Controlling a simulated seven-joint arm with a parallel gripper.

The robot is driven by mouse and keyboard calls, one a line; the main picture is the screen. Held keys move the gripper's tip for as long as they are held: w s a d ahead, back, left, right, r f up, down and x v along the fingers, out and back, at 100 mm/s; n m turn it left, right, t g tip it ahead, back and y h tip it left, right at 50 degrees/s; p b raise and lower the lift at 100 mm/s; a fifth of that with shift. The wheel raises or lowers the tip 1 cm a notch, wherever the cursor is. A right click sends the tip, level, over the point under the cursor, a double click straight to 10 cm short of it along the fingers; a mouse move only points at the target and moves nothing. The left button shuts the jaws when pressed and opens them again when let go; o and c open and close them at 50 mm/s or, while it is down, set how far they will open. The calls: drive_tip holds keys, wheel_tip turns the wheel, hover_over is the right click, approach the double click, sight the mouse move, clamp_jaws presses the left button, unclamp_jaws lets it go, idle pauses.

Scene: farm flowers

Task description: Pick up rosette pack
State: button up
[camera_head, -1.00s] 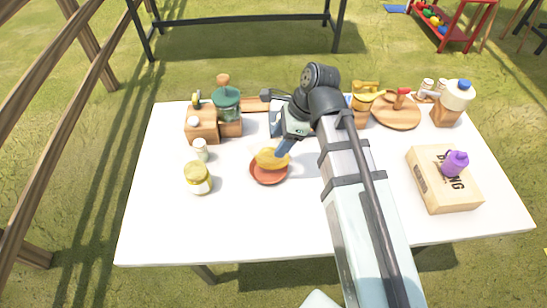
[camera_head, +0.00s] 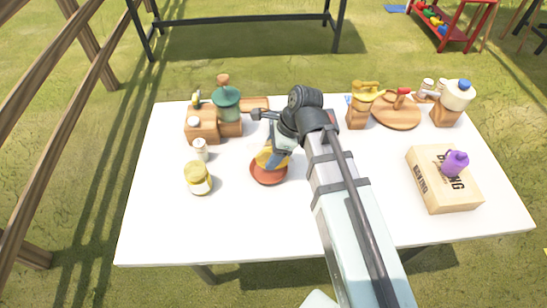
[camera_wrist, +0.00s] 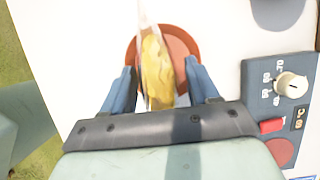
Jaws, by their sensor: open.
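The rosette pack, a clear pack with yellow contents (camera_wrist: 157,62), stands on a small terracotta-red plate (camera_wrist: 184,46) in the wrist view. In the head view the pack (camera_head: 264,157) is partly hidden by my gripper, and the red plate (camera_head: 268,175) lies near the middle of the white table. My gripper (camera_wrist: 161,72) is open, with one blue finger on each side of the pack. I cannot tell whether either finger touches it. My gripper also shows over the plate in the head view (camera_head: 274,158).
A blue-grey box with a dial (camera_wrist: 280,95) stands close right of my gripper in the wrist view. A yellow-lidded jar (camera_head: 198,180) and a small shaker (camera_head: 200,149) stand left of the plate. The front left table is clear.

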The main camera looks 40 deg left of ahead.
drive_tip(key=shift+c, duration=0.3)
clamp_jaws()
drive_tip(key=shift+r, duration=0.15)
